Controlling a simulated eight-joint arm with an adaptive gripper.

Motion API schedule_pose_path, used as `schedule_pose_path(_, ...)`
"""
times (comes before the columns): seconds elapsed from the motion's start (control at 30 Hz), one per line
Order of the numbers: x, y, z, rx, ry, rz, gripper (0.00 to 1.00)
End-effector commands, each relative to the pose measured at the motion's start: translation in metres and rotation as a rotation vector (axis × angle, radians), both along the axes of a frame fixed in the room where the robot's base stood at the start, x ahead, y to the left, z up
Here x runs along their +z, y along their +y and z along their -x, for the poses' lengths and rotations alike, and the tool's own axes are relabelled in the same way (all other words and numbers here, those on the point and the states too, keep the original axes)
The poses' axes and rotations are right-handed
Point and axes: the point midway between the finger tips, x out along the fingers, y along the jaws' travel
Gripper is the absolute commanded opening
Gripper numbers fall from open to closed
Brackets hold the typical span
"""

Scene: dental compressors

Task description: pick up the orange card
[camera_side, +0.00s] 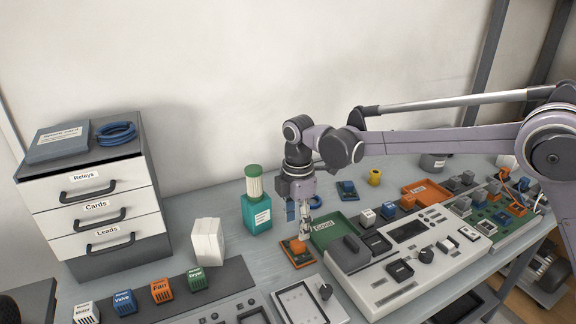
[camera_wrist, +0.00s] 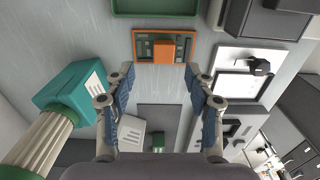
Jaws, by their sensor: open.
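The orange card (camera_side: 297,251) lies flat on the grey bench, below my gripper in the side view. It has an orange rim, a green board with small parts and an orange block on top. In the wrist view the orange card (camera_wrist: 144,46) lies just beyond my fingertips, near the top middle. My gripper (camera_side: 304,232) points down close over the card. In the wrist view my gripper (camera_wrist: 161,72) has its two blue-padded fingers apart with nothing between them. I cannot tell from the side view whether a finger touches the card.
A teal bottle with a green cap (camera_side: 257,212) stands left of my gripper. A green tray (camera_side: 330,232) and a light test console (camera_side: 385,285) are close on the right. A white block (camera_side: 207,241) and a drawer unit (camera_side: 95,205) are farther left. Bench around the card's left is clear.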

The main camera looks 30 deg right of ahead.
Motion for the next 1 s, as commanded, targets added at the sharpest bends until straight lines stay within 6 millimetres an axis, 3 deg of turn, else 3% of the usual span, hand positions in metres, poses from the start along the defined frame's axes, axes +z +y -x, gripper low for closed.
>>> schedule_pose_path(0.23, -0.016, 0.0, 0.001, -0.001, 0.0, 0.0, 0.55)
schedule_pose_path(0.53, -0.055, 0.0, 0.006, -0.002, -0.001, 0.0, 0.55)
schedule_pose_path(0.87, -0.061, 0.0, 0.006, -0.002, -0.001, 0.0, 0.55)
schedule_pose_path(1.0, -0.061, 0.0, 0.006, -0.002, -0.001, 0.0, 0.17)
